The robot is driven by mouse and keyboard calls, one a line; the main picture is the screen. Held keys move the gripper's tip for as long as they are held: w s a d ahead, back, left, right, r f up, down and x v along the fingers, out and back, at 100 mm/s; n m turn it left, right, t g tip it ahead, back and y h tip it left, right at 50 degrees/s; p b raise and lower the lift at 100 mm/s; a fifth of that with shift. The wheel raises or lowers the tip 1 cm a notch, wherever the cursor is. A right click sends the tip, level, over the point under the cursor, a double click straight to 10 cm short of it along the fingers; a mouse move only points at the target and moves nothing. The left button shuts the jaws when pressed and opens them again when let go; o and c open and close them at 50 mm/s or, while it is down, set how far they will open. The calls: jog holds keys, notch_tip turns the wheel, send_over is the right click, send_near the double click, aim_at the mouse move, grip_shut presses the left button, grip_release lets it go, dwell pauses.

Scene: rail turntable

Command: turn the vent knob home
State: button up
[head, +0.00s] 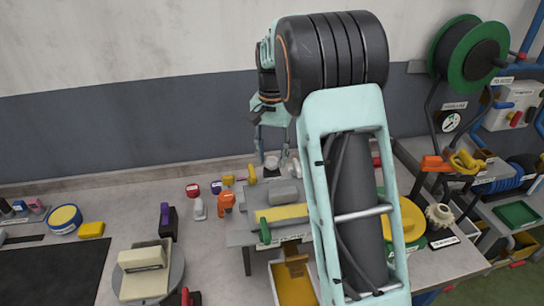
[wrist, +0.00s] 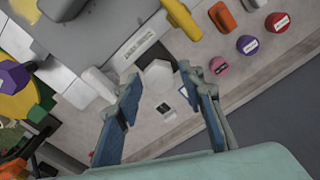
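No knob label is legible, so I cannot tell for sure which one is the vent knob. A pale, many-sided knob (wrist: 158,75) lies between and just beyond my fingertips in the wrist view. It also shows as a small whitish shape in the head view (head: 272,162), below the fingers. My gripper (head: 272,147) is open and points down at the back of the bench. In the wrist view my gripper (wrist: 160,82) has its two blue-padded fingers wide apart with nothing between the pads. I cannot tell the height left above the knob.
A yellow handle (wrist: 183,20) stands close to the knob. Labelled pink (wrist: 219,66), purple (wrist: 247,44) and red (wrist: 277,22) round knobs line up nearby. A grey block (wrist: 95,30) is on the other side. The wall (head: 130,120) runs behind the bench.

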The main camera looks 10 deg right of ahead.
aim_at(273, 160)
dwell(0.3)
notch_tip(273, 160, up, 12)
jog(key=shift+f, duration=0.1)
dwell(0.3)
jog(key=shift+s, duration=0.1)
